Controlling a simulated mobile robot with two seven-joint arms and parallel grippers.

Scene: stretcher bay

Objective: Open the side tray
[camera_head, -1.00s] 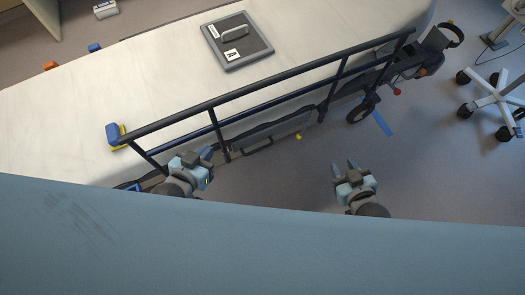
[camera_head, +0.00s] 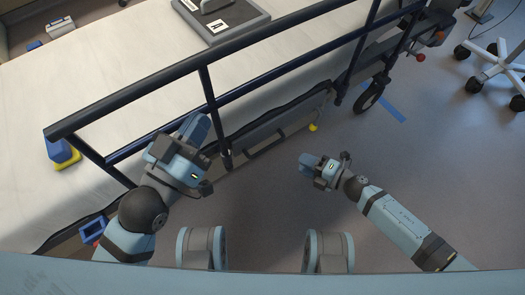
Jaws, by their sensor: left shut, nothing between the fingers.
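The side tray (camera_head: 270,126) is a dark grey panel along the near side of the stretcher, below the rail. A black bar handle (camera_head: 265,144) runs along its lower edge. The tray appears in against the stretcher's side. My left gripper (camera_head: 198,125) is shut and empty by a rail post, to the left of the tray, and hides part of the lower rail. My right gripper (camera_head: 306,166) is over the floor, to the right of and nearer than the handle, apart from it. Its fingers point left, and their gap is not clear.
The black side rail (camera_head: 262,72) stands above the tray. A yellow knob (camera_head: 313,127) sits by the tray's right end. A caster wheel (camera_head: 370,97) is further right. A board marked A (camera_head: 222,17) lies on the mattress (camera_head: 125,75).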

